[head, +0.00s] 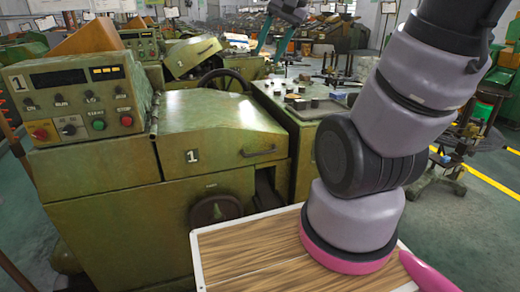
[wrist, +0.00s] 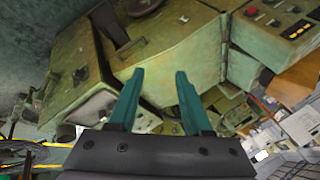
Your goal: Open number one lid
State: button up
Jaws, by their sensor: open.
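The number one lid (head: 215,125) is a green sloping cover on the near machine, marked with a white plate reading 1 (head: 192,156). It lies down shut on the machine body. A dark bar handle (head: 259,152) sits on its front face. My gripper (head: 268,54) is at the top of the head view, its teal fingers apart and empty, well away from the handle.
A control panel (head: 75,92) with buttons stands left of the lid. A dark handwheel (head: 224,82) rises behind it. A bench (head: 310,105) with small parts stands right. My wood-topped base and arm fill the lower right.

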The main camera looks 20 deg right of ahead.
jog(key=w+d+f+m+g, duration=0.1)
jog(key=w+d+f+m, duration=0.2)
jog(key=w+f, duration=0.5)
jog(key=m+g+y, duration=0.2)
jog(key=m, duration=0.3)
send_over(264, 152)
jog(key=s+d, duration=0.2)
jog(key=s, duration=0.1)
notch_tip(264, 152, down, 15)
jog(key=w+f, duration=0.1)
jog(key=f, duration=0.5)
jog(key=w+a+f+m, duration=0.1)
jog(key=f, duration=0.5)
jog(key=w+a+f+m, duration=0.1)
jog(key=f, duration=0.4)
jog(key=shift+f, duration=0.4)
grip_shut()
jog(key=shift+d, duration=0.1)
